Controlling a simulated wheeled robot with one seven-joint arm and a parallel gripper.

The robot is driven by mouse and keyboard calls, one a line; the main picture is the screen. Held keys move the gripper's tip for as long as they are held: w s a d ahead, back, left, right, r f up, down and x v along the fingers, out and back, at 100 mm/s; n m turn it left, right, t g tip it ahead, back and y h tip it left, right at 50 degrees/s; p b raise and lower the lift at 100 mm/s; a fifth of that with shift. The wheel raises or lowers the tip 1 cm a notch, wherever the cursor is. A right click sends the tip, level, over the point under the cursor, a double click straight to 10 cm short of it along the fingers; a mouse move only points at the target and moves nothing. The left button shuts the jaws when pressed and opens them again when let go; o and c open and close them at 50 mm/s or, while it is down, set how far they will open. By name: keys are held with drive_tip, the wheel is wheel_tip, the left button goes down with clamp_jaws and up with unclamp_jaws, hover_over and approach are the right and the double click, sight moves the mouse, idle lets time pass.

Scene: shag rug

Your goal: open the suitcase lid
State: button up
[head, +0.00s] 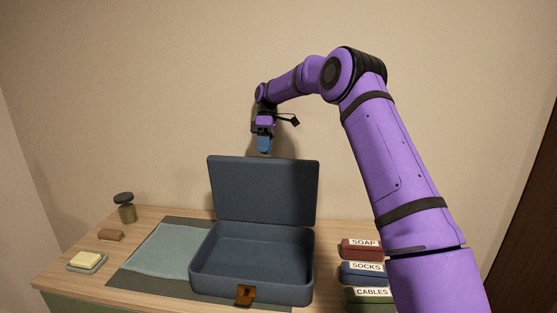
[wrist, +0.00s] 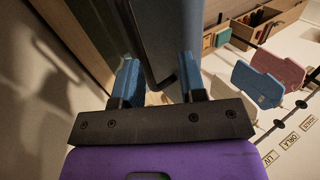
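The dark blue suitcase (head: 251,287) sits on a grey mat on the table, with its orange-brown latch (head: 245,295) at the front. Its lid (head: 262,190) stands open, nearly upright at the back, and the base looks empty. My gripper (head: 264,146) is just above the lid's top edge, fingers pointing down. In the wrist view its two blue fingers (wrist: 157,80) are apart, with a lid edge (wrist: 161,45) at or near the gap between them. I cannot tell whether a finger touches the lid.
Labelled boxes for soap (head: 362,250), socks (head: 365,273) and cables (head: 370,297) stand right of the suitcase. A folded teal cloth (head: 160,251), a soap dish (head: 87,262), a brown block (head: 110,235) and a jar (head: 126,209) are left. A wall is close behind.

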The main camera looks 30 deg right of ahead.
drive_tip(key=s+a+r, duration=0.1)
drive_tip(key=s+a, duration=0.1)
drive_tip(key=s, duration=1.3)
drive_tip(key=shift+s+r, duration=0.15)
drive_tip(key=shift+r, duration=0.05)
drive_tip(key=s+a+r+m+t+h, duration=0.2)
drive_tip(key=s+r+m+t, duration=0.25)
drive_tip(key=s, duration=0.75)
drive_tip(key=s+a+r+m+t+h, duration=0.1)
drive_tip(key=s+a+r+m+t, duration=0.15)
drive_tip(key=s+r, duration=0.6)
drive_tip(key=s+d+f+m+t, duration=0.1)
drive_tip(key=s+f+m+t, duration=0.2)
drive_tip(key=s, duration=0.9)
drive_tip(key=shift+s+f+m, duration=0.2)
drive_tip(key=shift+f+m, duration=0.3)
drive_tip(key=shift+f, duration=0.15)
drive_tip(key=shift+w, duration=0.1)
